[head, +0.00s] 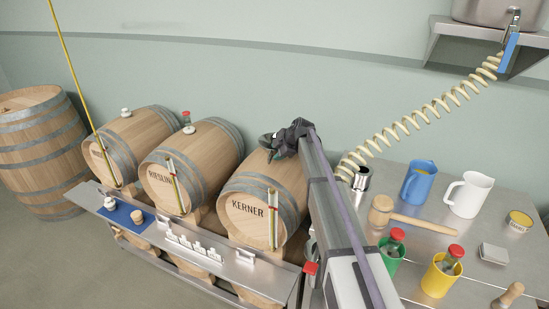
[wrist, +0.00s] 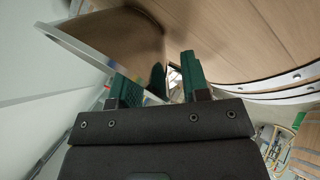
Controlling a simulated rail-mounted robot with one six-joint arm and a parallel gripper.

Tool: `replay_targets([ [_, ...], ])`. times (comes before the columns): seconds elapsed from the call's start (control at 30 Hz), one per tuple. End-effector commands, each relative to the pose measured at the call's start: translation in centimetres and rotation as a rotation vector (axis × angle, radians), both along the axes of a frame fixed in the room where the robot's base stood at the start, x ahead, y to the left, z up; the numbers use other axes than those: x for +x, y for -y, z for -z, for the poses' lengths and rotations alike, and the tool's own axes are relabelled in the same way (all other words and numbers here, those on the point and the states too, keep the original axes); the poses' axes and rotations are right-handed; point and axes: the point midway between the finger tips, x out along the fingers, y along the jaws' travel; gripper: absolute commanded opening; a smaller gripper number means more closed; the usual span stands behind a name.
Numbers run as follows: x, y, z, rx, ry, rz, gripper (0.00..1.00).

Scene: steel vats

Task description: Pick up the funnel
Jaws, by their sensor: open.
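I cannot make out the funnel for certain in either view. My gripper (head: 270,147) is over the top of the barrel marked KERNER (head: 258,194), and my arm hides part of that barrel's right side. In the wrist view the two green fingers of my gripper (wrist: 173,76) stand apart, with a small bright gap between them and nothing clearly held. A brown surface with a pale metal rim (wrist: 72,50) is just left of the fingers; I cannot tell what it is. Barrel planks with steel hoops (wrist: 260,94) fill the right.
The RIESLING barrel (head: 188,172) and another barrel (head: 130,145) stand left of KERNER. On the right, a steel bench (head: 410,238) holds a mallet (head: 381,211), a blue jug (head: 419,182), a white jug (head: 468,194), and green and yellow cups. A coiled hose (head: 420,117) hangs behind my arm.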

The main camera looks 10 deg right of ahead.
Motion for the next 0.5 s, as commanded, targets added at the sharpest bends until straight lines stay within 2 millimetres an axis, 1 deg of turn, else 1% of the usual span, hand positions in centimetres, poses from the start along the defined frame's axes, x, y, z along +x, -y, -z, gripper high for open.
replay_targets([
  [0.03, 0.46, -0.24, 1.14, 0.000, 0.000, 0.000, 0.42],
  [0.27, 0.48, -0.35, 0.74, 0.000, 0.000, 0.000, 0.42],
  [0.5, 0.47, -0.35, 0.74, 0.000, 0.000, 0.000, 0.19],
])
